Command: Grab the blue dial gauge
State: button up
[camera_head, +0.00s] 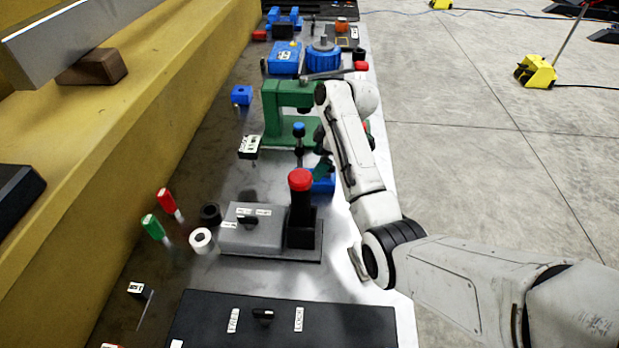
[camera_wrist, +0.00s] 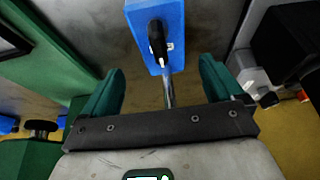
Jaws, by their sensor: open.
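A blue block-shaped body with a black lever-like part and a thin metal stem (camera_wrist: 160,22) is at the top middle of the wrist view. It is the likely blue dial gauge, but no dial face shows. My gripper (camera_wrist: 160,85) is open, its two green fingers on either side of the stem, with visible gaps to both. The blue body lies beyond the fingertips. In the head view, a blue piece (camera_head: 324,184) shows just below my gripper (camera_head: 322,160), partly hidden by the arm and a red-topped black post. It seems to be the same thing.
A green C-shaped frame (camera_head: 283,108) stands close behind my gripper. A red-topped black post (camera_head: 301,205) and a grey switch box (camera_head: 245,236) stand in front. A blue-topped post (camera_head: 298,138) is just left. The yellow ledge (camera_head: 140,115) borders the bench's left side.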

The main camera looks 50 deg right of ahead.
jog(key=shift+p+x, duration=0.7)
jog(key=shift+x, duration=2.2)
jog(key=shift+s+a, duration=0.15)
jog(key=shift+c, duration=0.3)
grip_shut()
jog(key=shift+r, duration=0.2)
